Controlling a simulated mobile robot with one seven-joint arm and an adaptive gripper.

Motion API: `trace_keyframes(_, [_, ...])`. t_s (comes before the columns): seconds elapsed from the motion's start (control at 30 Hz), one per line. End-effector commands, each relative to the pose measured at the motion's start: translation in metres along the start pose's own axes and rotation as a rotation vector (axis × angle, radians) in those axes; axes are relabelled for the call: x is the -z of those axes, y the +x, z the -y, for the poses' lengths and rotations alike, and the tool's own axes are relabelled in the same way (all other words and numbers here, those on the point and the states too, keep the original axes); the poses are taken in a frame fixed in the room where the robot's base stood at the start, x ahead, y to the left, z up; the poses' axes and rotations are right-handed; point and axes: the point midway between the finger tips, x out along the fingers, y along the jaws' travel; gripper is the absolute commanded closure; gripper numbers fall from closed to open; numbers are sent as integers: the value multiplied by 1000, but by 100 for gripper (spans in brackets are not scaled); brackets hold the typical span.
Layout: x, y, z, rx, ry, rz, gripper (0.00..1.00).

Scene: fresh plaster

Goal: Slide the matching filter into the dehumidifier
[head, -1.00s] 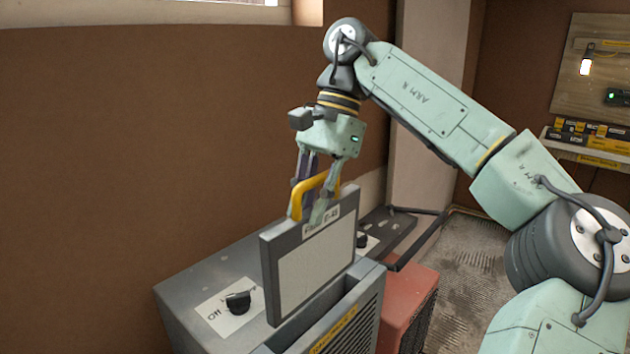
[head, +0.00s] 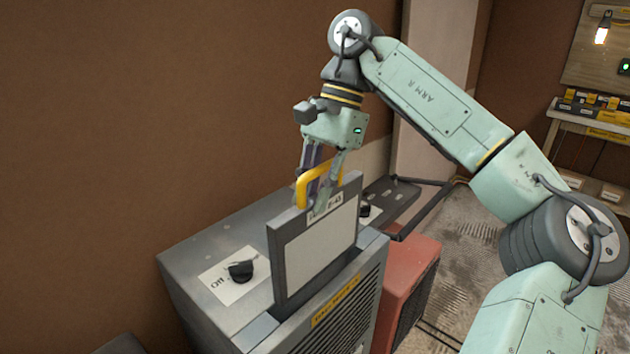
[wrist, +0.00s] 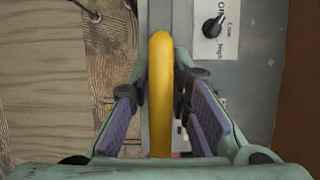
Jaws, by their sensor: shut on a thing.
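The filter (head: 318,252) is an upright flat panel with a grey frame, a pale face and a yellow handle (head: 303,190) on top. Its label is partly covered by a finger; the visible part seems to read F-45. My gripper (head: 318,200) is shut on the handle from above. In the wrist view the handle (wrist: 161,85) runs between the two fingers (wrist: 160,125). The grey dehumidifier (head: 205,245) stands below. The filter's lower edge is at the slot in its top and seems to be inside; how deep is hidden by the front wall.
A dial (head: 240,271) on a white plate sits on the machine's top, left of the filter. A red unit (head: 412,275) stands close on the right. A brown wall (head: 130,120) rises behind. A shelf (head: 590,125) with boxes is at the far right.

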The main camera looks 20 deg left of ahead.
Motion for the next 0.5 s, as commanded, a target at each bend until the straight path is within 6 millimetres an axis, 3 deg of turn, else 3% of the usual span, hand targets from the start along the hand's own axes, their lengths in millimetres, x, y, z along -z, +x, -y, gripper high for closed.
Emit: trace_keyframes(0.5, [12,29,-1,1,0,0,100])
